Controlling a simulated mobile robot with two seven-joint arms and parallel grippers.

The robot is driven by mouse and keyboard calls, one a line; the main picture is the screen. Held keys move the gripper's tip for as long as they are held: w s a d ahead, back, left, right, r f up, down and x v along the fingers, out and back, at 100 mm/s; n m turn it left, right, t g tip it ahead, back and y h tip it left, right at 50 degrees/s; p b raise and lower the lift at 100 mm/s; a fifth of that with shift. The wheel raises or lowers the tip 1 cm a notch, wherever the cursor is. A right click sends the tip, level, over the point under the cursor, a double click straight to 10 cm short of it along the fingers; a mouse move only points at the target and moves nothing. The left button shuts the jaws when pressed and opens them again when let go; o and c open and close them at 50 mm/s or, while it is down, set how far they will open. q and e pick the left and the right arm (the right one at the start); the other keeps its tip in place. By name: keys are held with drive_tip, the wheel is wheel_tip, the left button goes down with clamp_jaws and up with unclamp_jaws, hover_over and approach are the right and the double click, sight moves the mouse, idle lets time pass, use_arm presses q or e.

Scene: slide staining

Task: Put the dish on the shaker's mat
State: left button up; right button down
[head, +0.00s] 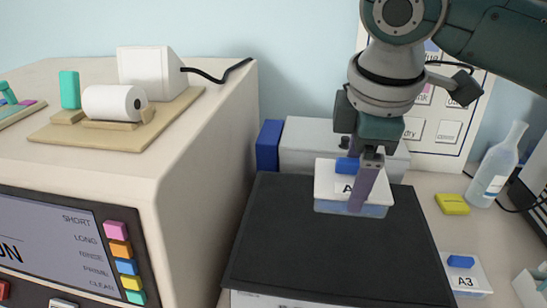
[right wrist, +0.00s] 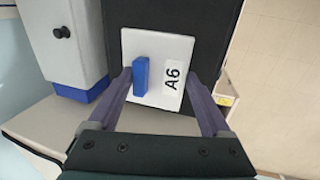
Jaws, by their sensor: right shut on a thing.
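The dish (head: 328,182) has a white lid with a blue handle and clear, bluish sides. In the right wrist view its lid (right wrist: 162,48) reads A6. My right gripper (head: 360,188) comes down from above, its fingers on opposite sides of the dish and shut on it. The dish is level, over the far part of the shaker's black mat (head: 330,250). I cannot tell whether it touches the mat. The mat also shows in the right wrist view (right wrist: 205,25). My left gripper is not in view.
A large cream machine (head: 195,150) with coloured buttons stands left of the shaker. A grey-and-blue box (head: 300,135) is behind it. To the right are a dish marked A3 (head: 465,280), a yellow block (head: 452,204) and a bottle (head: 497,165). The near mat is clear.

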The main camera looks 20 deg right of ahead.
wheel_tip(320, 180, down, 9)
drive_tip(key=shift+a+r, duration=0.1)
idle(0.4)
unclamp_jaws()
